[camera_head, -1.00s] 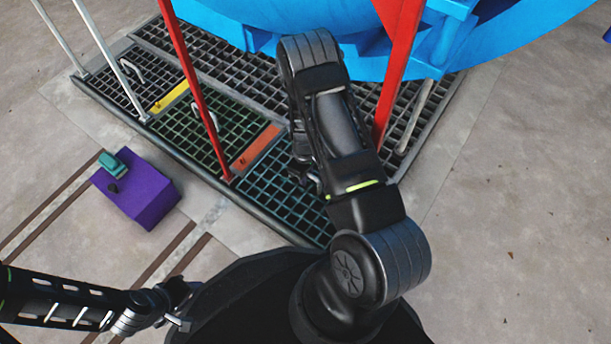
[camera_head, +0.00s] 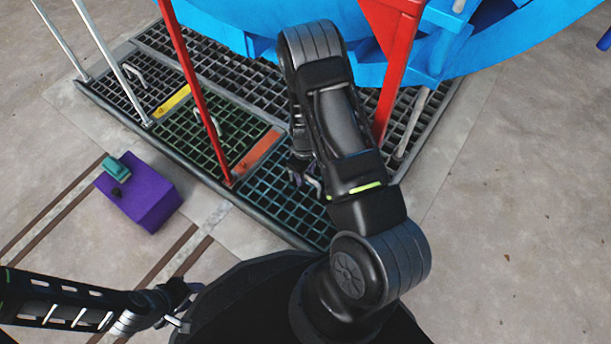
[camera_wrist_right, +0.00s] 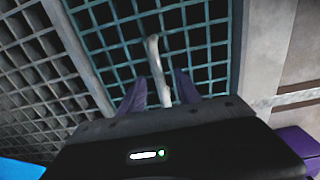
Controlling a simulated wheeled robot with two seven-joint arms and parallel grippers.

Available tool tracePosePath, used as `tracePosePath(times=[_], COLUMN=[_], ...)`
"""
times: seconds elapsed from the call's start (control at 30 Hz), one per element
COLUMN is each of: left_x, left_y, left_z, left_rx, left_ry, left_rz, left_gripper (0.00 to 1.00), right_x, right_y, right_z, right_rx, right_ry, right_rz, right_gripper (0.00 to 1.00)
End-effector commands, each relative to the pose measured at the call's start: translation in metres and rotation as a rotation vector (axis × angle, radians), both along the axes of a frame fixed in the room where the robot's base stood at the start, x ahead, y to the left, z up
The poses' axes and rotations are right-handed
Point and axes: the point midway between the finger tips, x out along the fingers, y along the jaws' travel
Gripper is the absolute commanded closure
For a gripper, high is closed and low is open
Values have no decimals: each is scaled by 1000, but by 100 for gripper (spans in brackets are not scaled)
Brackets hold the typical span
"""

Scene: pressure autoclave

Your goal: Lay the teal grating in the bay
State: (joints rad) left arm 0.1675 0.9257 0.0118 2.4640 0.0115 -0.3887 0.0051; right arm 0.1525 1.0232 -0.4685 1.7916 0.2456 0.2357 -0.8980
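The teal grating (camera_head: 282,196) lies in the bay at the near end of the row of floor gratings, and looks level with its neighbours. My right arm covers part of it. Its pale handle (camera_head: 315,184) stands up from it. In the right wrist view the teal grating (camera_wrist_right: 205,45) fills the middle, between dark frame edges. My right gripper (camera_wrist_right: 158,88) has its two purple fingers apart, with the handle (camera_wrist_right: 156,62) between them and no clear contact. My left gripper (camera_head: 180,308) hangs at lower left, away from the grating; its fingers are too small to read.
An orange strip (camera_head: 257,154) and a yellow strip (camera_head: 172,100) separate the gratings. Red posts (camera_head: 197,95) and the blue vessel (camera_head: 350,25) stand close to my right arm. A purple box (camera_head: 145,195) with a teal item on top sits left. Floor at right is clear.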

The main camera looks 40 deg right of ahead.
Motion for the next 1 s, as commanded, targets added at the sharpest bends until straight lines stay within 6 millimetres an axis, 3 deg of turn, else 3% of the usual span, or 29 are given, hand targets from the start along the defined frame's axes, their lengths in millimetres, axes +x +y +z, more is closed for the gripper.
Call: tracePosePath(times=[0.03, 0.2, 1.0], left_x=[0, -1, 0], left_y=[0, 0, 0], left_z=[8, 13, 12], left_rx=[1, 3, 4], left_ry=[0, -2, -3], left_rz=[0, 0, 1], left_gripper=[60, 60, 60], right_x=[1, 1, 0], right_y=[0, 0, 0], right_z=[14, 29, 30], right_rx=[0, -1, -1], right_ry=[-2, -1, -1], right_rz=[1, 0, 0], right_gripper=[60, 60, 60])
